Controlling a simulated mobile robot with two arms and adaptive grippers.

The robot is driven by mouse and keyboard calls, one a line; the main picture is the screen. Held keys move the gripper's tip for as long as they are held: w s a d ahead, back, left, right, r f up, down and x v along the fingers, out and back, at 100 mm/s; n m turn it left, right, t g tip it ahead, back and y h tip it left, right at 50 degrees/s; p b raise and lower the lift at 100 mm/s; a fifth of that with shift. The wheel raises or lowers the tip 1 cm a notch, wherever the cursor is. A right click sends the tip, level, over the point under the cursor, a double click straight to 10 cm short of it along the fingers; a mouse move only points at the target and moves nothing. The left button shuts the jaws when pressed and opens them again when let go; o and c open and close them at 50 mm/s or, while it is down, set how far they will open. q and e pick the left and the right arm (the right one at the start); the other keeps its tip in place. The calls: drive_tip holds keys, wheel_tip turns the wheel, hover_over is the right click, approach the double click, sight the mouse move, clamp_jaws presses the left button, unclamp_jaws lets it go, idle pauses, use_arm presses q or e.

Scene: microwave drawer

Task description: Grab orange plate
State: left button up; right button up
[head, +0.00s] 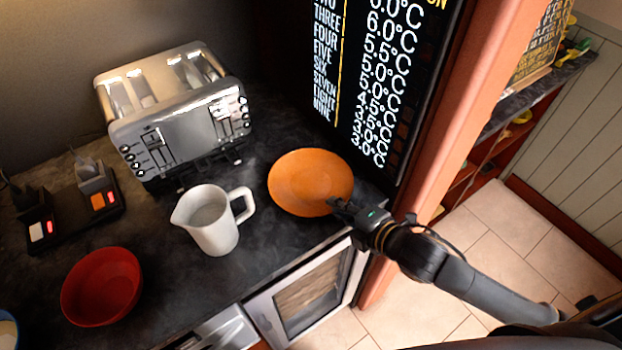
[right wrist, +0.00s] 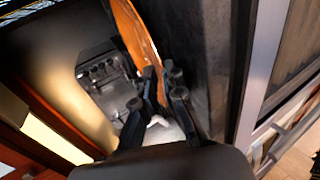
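The orange plate (head: 308,178) lies on the dark counter, right of the white jug and near the front edge. My right gripper (head: 338,205) is at its near right rim. In the right wrist view, the plate (right wrist: 133,32) reaches down between the two fingertips (right wrist: 162,85). The fingers are close together, one on each side of the rim, and look shut on it. The contact itself is small and partly hidden. My left gripper is not in view.
A white jug (head: 212,222) stands just left of the plate. A metal toaster (head: 178,108) is behind, and a red bowl (head: 102,287) is at the front left. A dark lettered board (head: 378,75) and an orange-brown post (head: 440,130) rise at the right.

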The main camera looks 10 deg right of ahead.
drive_tip(key=shift+x, duration=0.75)
clamp_jaws()
drive_tip(key=shift+s, duration=0.1)
drive_tip(key=shift+r, duration=0.1)
drive_tip(key=shift+r, duration=0.1)
